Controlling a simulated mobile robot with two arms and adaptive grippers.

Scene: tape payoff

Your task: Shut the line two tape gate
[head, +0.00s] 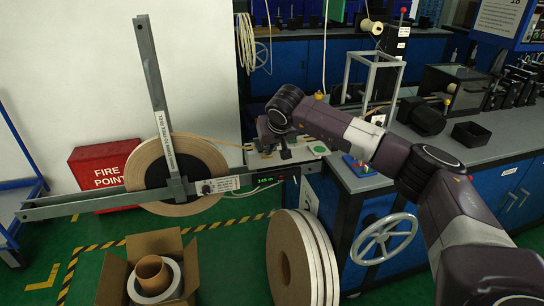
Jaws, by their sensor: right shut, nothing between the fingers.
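A tape payoff stands at left centre, with a large tan tape reel (205,155) with a black hub. A grey upright bar (151,65) with a printed label rises in front of the reel and leans slightly left. A long grey horizontal rail (85,201) crosses low in front of the reel. I cannot tell for sure which part is the line two gate. My right gripper (272,148) is shut and empty, just right of the reel at the bench's end, close to the tape strip. Its fingertips are small and dark. My left gripper is out of view.
A small green display (269,180) sits at the rail's right end. A handwheel (384,239) is on the blue bench front. Large tape rolls (292,256) and an open cardboard box (117,279) stand on the floor. A red fire point box (104,173) is behind the rail.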

